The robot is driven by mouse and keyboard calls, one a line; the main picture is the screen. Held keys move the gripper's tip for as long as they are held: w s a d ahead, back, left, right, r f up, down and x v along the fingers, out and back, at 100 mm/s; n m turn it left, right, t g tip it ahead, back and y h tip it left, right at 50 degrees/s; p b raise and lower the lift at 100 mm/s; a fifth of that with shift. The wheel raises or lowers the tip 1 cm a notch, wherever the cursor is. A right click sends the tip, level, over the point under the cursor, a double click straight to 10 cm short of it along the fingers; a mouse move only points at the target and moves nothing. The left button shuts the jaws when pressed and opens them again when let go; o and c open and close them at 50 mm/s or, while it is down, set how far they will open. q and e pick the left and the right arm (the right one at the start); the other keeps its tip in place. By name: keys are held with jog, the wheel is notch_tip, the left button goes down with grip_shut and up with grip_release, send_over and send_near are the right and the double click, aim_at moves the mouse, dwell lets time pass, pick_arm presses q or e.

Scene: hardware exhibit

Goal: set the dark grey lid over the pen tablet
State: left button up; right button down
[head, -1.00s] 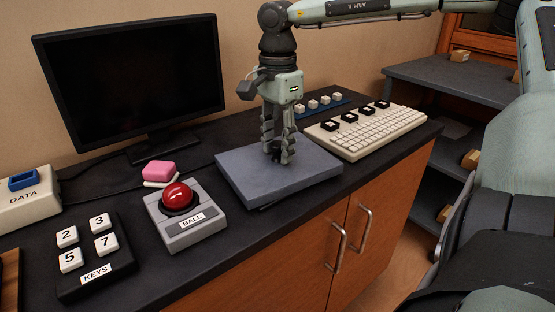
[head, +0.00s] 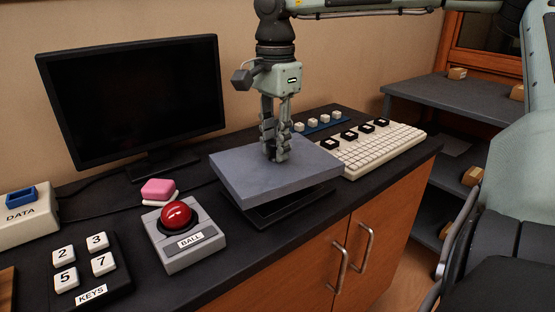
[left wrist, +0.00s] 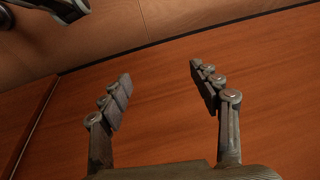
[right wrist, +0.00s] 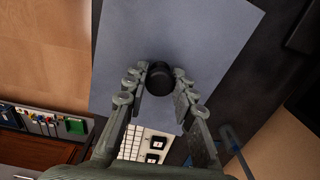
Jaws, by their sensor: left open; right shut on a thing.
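The dark grey lid (head: 240,178) is a flat blue-grey slab with a black knob (right wrist: 160,78), seen in the right wrist view. My right gripper (head: 275,155) is shut on that knob and holds the lid above the counter. The pen tablet (head: 292,207), a thin black slab, lies on the counter under the lid; only its front edge shows and the lid hides the rest. My left gripper (left wrist: 165,90) is open and empty in the left wrist view, facing a wooden surface.
The white keyboard (head: 375,150) with black blocks stands right of the lid. The grey BALL box (head: 185,243) with a red ball, a pink block (head: 158,190) and the KEYS pad (head: 92,275) are to the left. A monitor (head: 130,95) stands behind.

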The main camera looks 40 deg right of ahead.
jog(key=s+a+r, duration=0.1)
jog(key=a+r, duration=0.1)
jog(key=a, duration=0.1)
jog(key=s+a+r, duration=0.1)
jog(key=a+r, duration=0.1)
jog(key=a, duration=0.1)
jog(key=s+a+r, duration=0.1)
jog(key=a, duration=0.2)
jog(key=shift+s+a+r+b, duration=0.2)
jog(key=shift+a+r+b, duration=0.05)
jog(key=shift+r+b, duration=0.15)
pick_arm(q)
notch_tip(320, 180, up, 4)
jog(key=shift+a+r+p, duration=0.1)
jog(key=shift+r+p, duration=0.05)
jog(key=shift+p, duration=0.6)
pick_arm(e)
jog(key=shift+s+a+r, duration=0.1)
jog(key=shift+a+r, duration=0.15)
jog(key=shift+r, duration=0.35)
jog(key=shift+s+a+r, duration=0.1)
jog(key=shift+a+r, duration=0.1)
jog(key=shift+r, duration=0.35)
jog(key=shift+w, duration=0.1)
